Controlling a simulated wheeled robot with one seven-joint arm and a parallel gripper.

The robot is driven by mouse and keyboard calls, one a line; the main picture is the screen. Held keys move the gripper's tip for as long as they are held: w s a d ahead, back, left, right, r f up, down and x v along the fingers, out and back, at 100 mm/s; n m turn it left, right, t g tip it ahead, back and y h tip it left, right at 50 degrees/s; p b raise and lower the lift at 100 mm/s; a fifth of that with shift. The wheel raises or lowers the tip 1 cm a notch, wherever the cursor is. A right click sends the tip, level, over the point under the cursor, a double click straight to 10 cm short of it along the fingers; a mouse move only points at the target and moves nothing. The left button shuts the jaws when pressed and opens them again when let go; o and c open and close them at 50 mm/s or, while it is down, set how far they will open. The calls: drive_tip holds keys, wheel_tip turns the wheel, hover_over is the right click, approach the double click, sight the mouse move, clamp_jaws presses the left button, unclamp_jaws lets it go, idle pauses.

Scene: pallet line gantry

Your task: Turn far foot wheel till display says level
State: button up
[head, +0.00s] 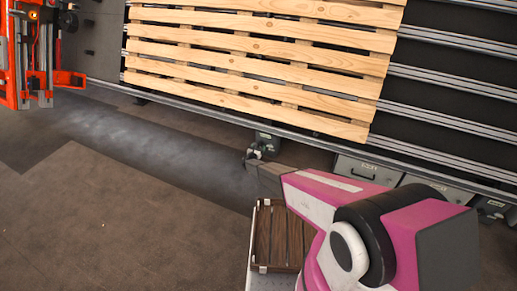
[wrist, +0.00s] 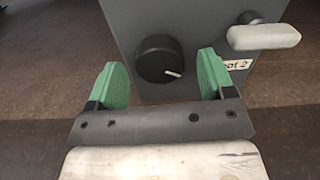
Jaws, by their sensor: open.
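A round black wheel (wrist: 160,59) with a white pointer line shows in the wrist view, on the face of a grey housing (wrist: 210,25). The pointer line points to the right and slightly down. My gripper (wrist: 163,75) is open, with its two green fingers apart on either side of the wheel in the picture. I cannot tell whether the fingers reach it or touch it. A label (wrist: 238,66) beside the right finger is partly hidden and ends in "2". No display reading is visible in either view.
A pale grey lever (wrist: 264,36) sticks out right of the wheel. An orange machine (head: 38,55) is at far left. Open floor (head: 110,220) lies at front left.

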drive_tip(key=c, duration=0.9)
drive_tip(key=shift+c, duration=0.2)
drive_tip(key=shift+m, duration=0.3)
drive_tip(key=m, duration=0.7)
drive_tip(key=shift+m, duration=0.4)
drive_tip(key=m, duration=0.3)
drive_tip(key=shift+m, duration=0.3)
drive_tip(key=shift+s+m, duration=0.1)
drive_tip(key=shift+m, duration=1.8)
